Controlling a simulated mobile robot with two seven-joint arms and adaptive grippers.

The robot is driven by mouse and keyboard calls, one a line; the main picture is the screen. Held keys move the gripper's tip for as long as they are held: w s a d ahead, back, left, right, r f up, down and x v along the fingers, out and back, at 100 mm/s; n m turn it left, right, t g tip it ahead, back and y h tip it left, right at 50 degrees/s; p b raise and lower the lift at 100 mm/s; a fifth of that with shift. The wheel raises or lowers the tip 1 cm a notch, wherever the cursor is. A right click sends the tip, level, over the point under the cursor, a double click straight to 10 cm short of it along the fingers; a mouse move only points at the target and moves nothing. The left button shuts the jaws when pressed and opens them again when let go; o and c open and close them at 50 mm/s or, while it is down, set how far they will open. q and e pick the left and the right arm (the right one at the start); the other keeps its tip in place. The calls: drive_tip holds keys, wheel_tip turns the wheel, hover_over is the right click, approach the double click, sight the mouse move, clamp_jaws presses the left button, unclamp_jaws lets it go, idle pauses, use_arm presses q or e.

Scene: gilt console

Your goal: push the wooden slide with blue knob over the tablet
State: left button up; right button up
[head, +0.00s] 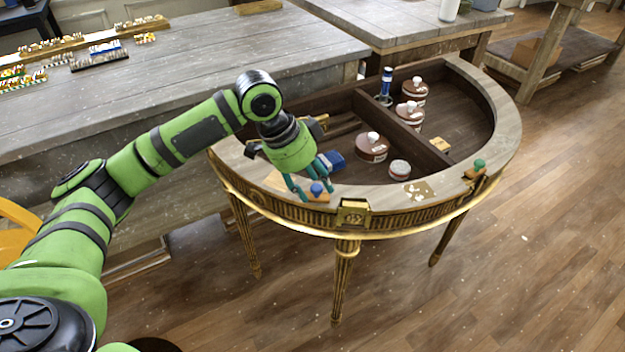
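The wooden slide (318,197) with a blue knob (317,188) sits on the front left of the half-round console's rim. My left gripper (316,194) is over it, pointing down, with its teal fingers apart on either side of the knob. The fingers partly hide the slide, and I cannot tell whether they touch it. A pale patch with a floral pattern (418,193), perhaps the tablet, lies on the front rim to the right. A gilt block (353,212) stands out on the front frieze between them. My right gripper is not in view.
A second slide with a green knob (478,167) sits on the right rim. Brown and white jars (372,148), a blue-handled item (386,82) and a blue block (331,161) are inside the console. The rim between the blue knob and the patch looks clear.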

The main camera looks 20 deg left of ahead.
use_arm(q)
clamp_jaws()
drive_tip(key=shift+d+r, duration=0.15)
drive_tip(key=d+p, duration=0.2)
drive_tip(key=w+d+p, duration=0.1)
drive_tip(key=d, duration=0.1)
drive_tip(key=w+d+p, duration=0.1)
drive_tip(key=p, duration=0.1)
drive_tip(key=shift+d+p, duration=0.3)
drive_tip(key=shift+d, duration=0.1)
drive_tip(key=shift+w+d, duration=0.1)
drive_tip(key=shift+d, duration=0.05)
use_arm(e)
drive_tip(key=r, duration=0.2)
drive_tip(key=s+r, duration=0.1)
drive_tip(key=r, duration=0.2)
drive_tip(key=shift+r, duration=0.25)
use_arm(q)
drive_tip(key=shift+o, duration=0.4)
unclamp_jaws()
drive_tip(key=shift+o, duration=0.4)
drive_tip(key=shift+d, duration=0.1)
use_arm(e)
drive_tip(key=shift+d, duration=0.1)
